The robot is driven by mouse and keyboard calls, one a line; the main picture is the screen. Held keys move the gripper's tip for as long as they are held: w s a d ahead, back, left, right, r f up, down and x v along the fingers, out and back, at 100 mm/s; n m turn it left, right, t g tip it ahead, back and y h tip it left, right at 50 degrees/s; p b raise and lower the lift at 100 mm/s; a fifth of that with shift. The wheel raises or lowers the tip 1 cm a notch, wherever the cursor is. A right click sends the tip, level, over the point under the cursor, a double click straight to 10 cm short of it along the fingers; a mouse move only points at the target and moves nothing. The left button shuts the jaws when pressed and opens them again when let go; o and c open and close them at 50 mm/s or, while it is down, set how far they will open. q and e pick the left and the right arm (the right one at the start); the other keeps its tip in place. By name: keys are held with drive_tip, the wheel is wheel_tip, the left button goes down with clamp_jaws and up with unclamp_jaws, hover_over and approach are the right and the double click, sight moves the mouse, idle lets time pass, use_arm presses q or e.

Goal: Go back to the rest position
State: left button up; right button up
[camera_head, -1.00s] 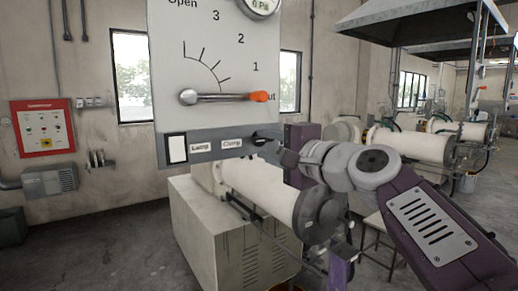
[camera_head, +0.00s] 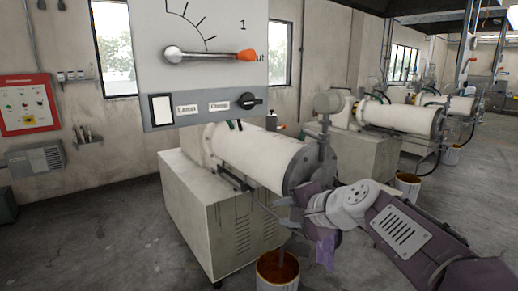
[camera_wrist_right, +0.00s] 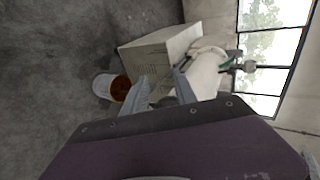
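My right gripper (camera_head: 287,208) is low in front of the mill in the camera_head view, clear of the control panel (camera_head: 215,80). Its fingers show apart with nothing between them in the camera_wrist_right view (camera_wrist_right: 158,85). The panel has a lever (camera_head: 210,55) with an orange tip, lying level with the tip at the right. Below it are a white lamp field (camera_head: 162,109) and a black clamp knob (camera_head: 249,101), which nothing touches. My left gripper is in neither view.
A mill with a white drum (camera_head: 260,158) on a beige cabinet (camera_head: 215,215) stands behind my right gripper. A bucket (camera_head: 278,272) with brown content stands below it. Another bucket (camera_head: 407,186) stands farther right. Open floor (camera_head: 100,235) lies at the left.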

drive_tip(key=s+d+f+n+g+h, duration=0.1)
drive_tip(key=s+d+f+g, duration=0.15)
drive_tip(key=f, duration=0.55)
drive_tip(key=s+d+f+n+g+h, duration=0.1)
drive_tip(key=s+f, duration=0.2)
drive_tip(key=f, duration=0.5)
drive_tip(key=s+d+f+n+g+h, duration=0.2)
drive_tip(key=s+d+f+n, duration=0.1)
drive_tip(key=s+f, duration=0.4)
drive_tip(key=s+d+f+n+g+h, duration=0.2)
drive_tip(key=s+d+f+n+g, duration=0.1)
drive_tip(key=s+f+n, duration=0.3)
drive_tip(key=s+d+f, duration=0.1)
drive_tip(key=s+f, duration=0.1)
drive_tip(key=s, duration=0.1)
drive_tip(key=shift+s+d, duration=0.3)
drive_tip(key=shift+s, duration=0.05)
